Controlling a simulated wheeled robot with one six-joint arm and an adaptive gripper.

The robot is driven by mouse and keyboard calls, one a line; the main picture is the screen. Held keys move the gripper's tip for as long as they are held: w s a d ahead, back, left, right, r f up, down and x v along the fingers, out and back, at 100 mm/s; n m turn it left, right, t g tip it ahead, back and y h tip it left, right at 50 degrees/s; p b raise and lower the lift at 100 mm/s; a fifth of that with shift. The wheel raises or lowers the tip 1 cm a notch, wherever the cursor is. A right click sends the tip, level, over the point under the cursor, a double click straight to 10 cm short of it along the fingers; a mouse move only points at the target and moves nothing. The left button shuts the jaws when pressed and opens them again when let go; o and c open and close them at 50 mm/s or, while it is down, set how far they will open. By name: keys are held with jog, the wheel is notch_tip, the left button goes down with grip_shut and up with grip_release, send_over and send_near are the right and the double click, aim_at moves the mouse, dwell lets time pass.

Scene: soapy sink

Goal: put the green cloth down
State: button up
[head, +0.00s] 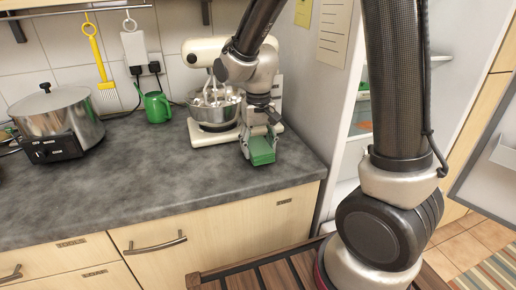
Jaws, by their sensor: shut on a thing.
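The green cloth (262,152) is a small folded block near the right end of the grey countertop (150,180). My gripper (260,138) points down and is shut on the cloth, with fingers on both sides of it. The cloth is at or just above the counter surface; I cannot tell whether it touches. Part of its top is hidden by my gripper.
A cream stand mixer (215,110) with a metal bowl stands right behind my gripper. The counter's front middle is clear. A tall open fridge (357,125) is at right.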

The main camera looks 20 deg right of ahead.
aim_at(258, 145)
jog(key=shift+f, duration=0.45)
jog(key=shift+f, duration=0.1)
jog(key=o, duration=0.9)
notch_tip(258, 145, up, 11)
jog(key=s+d+r+t, duration=0.2)
jog(key=s+d+r, duration=0.1)
jog(key=s+d, duration=0.4)
jog(key=s+d+r+t, duration=0.2)
jog(key=s+d+r, duration=0.2)
jog(key=s+d, duration=0.4)
jog(key=s, duration=0.4)
